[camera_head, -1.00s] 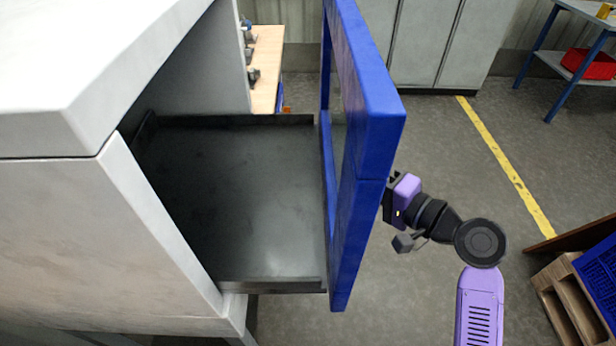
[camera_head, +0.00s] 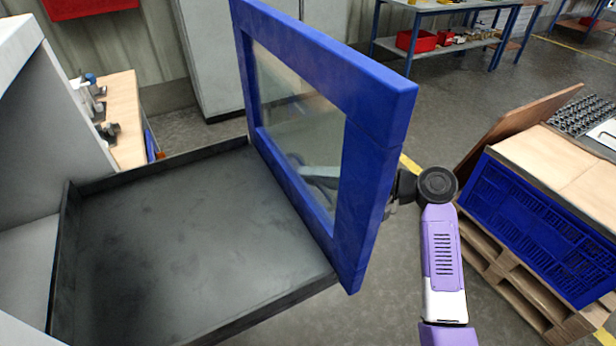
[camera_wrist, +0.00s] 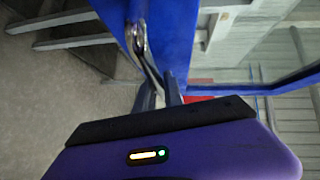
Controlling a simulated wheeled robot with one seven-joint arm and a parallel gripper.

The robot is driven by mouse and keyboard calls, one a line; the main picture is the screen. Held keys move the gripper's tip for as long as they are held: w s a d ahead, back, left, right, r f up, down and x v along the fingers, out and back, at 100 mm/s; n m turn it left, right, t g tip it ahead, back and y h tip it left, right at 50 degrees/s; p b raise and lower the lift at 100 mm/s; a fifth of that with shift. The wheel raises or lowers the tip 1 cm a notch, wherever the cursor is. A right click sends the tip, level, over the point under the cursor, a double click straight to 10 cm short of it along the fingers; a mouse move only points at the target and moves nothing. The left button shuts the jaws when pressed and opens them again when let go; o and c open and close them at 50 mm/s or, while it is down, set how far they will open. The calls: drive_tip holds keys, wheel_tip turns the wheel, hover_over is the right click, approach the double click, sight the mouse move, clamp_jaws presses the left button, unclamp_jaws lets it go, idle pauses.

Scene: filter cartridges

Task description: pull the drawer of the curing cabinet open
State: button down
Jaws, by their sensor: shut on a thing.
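The curing cabinet's drawer (camera_head: 190,235) is a dark, empty metal tray with a blue-framed front (camera_head: 372,190) holding a clear window. It stands well out of the pale cabinet (camera_head: 35,110) at the left. In the wrist view a shiny metal bar handle (camera_wrist: 140,45) runs along the blue front (camera_wrist: 180,35). My gripper (camera_wrist: 160,92) is shut on the handle, its dark fingers around the bar's near end. In the head view the blue front hides the handle and most of my gripper; my purple arm shows at its right.
A blue crate (camera_head: 540,225) on a wooden pallet (camera_head: 500,275) stands close to the right of my arm. A wooden bench (camera_head: 125,115) is beyond the drawer at left. A grey cabinet (camera_head: 210,60) and a blue-legged table (camera_head: 440,35) stand at the back.

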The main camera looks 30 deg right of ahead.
drive_tip(key=c, duration=1.5)
unclamp_jaws()
drive_tip(key=shift+o, duration=0.2)
drive_tip(key=shift+d, duration=0.1)
drive_tip(key=v, duration=0.7)
drive_tip(key=shift+s+d, duration=0.2)
drive_tip(key=shift+s, duration=0.1)
